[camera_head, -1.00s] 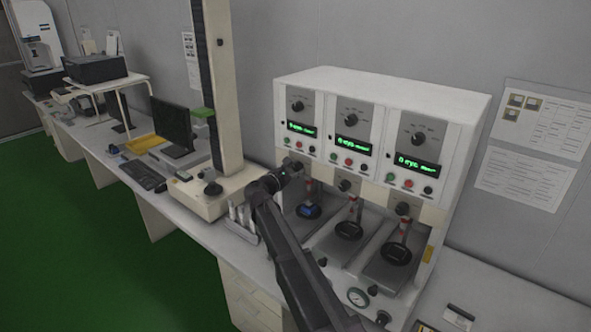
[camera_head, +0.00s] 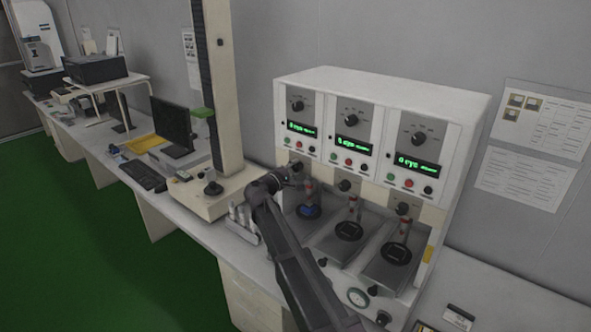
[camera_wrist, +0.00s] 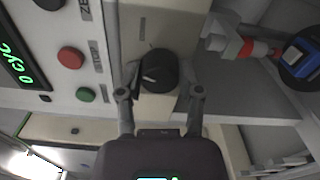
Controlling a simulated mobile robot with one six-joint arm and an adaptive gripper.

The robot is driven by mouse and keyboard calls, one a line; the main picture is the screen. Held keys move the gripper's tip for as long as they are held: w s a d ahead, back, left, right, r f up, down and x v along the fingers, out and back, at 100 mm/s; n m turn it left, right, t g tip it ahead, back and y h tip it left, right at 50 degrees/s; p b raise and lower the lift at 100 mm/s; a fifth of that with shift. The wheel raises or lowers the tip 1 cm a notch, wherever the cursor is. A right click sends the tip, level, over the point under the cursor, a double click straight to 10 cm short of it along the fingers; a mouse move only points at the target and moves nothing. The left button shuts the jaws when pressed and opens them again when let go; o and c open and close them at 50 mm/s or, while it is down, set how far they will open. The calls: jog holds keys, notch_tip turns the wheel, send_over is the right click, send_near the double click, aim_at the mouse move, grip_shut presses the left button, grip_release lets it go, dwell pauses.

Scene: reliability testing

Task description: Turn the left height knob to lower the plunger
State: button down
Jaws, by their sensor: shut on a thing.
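The left height knob (camera_wrist: 158,72) is a round black knob with a pale pointer line, on the cream front strip of the left test station. In the wrist view my gripper (camera_wrist: 160,85) has one finger on each side of the knob and is shut on it. In the head view my gripper (camera_head: 293,168) is at the left station, and the arm hides most of the knob. The left plunger (camera_head: 308,187) has a red band and stands over a dark disc with a blue piece (camera_head: 308,211). In the wrist view the plunger (camera_wrist: 255,48) lies to the right of the knob.
The white tester (camera_head: 385,85) has two more stations to the right, with a middle knob (camera_head: 345,185) and a right knob (camera_head: 403,208). Red (camera_wrist: 70,57) and green (camera_wrist: 86,95) buttons sit close to my gripper. A cream column machine (camera_head: 220,190) stands left.

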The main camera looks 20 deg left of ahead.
jog(key=m, duration=0.4)
jog(key=shift+m, duration=2)
jog(key=shift+w, duration=0.1)
jog(key=shift+c, duration=1.3)
grip_release()
jog(key=v, duration=1.2)
jog(key=shift+d, duration=0.15)
